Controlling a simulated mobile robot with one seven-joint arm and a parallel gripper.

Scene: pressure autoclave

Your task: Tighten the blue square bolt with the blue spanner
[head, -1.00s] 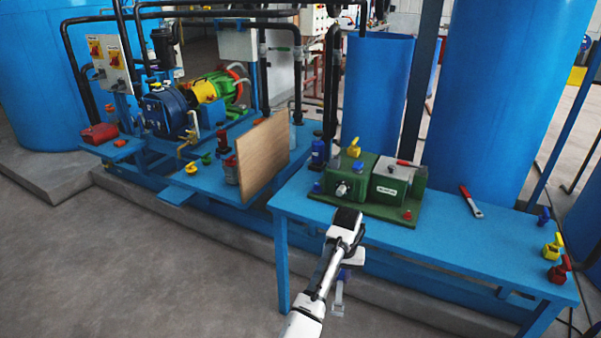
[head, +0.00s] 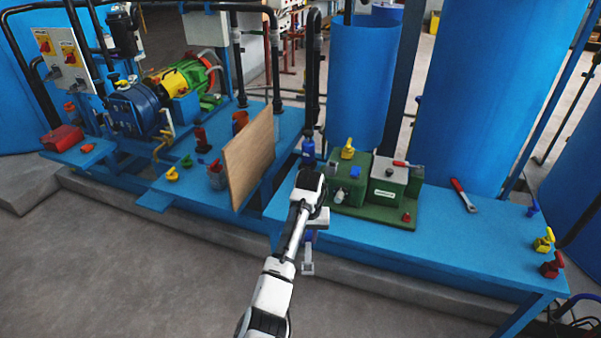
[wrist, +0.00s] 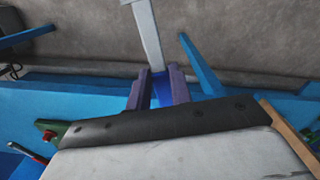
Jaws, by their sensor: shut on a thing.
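My gripper (head: 309,238) is in front of the bench's near edge, at the left part of the green fixture. In the wrist view my gripper (wrist: 160,88) is shut on the blue handle of the spanner (wrist: 145,35). The spanner's pale metal part points away from the fingers; in the head view the spanner (head: 308,265) hangs below the gripper. The green fixture (head: 375,212) stands on the bench, with a small blue piece (head: 354,172) on top that looks like the blue bolt. Its square shape is too small to confirm. My wrist hides the fixture's left edge.
A wooden board (head: 249,160) stands upright just left of my arm. A red-handled spanner (head: 463,195) lies on the blue bench (head: 470,240). Blue, yellow and red valve handles (head: 543,241) stand at its right end. Blue tanks (head: 500,90) rise behind. The floor in front is open.

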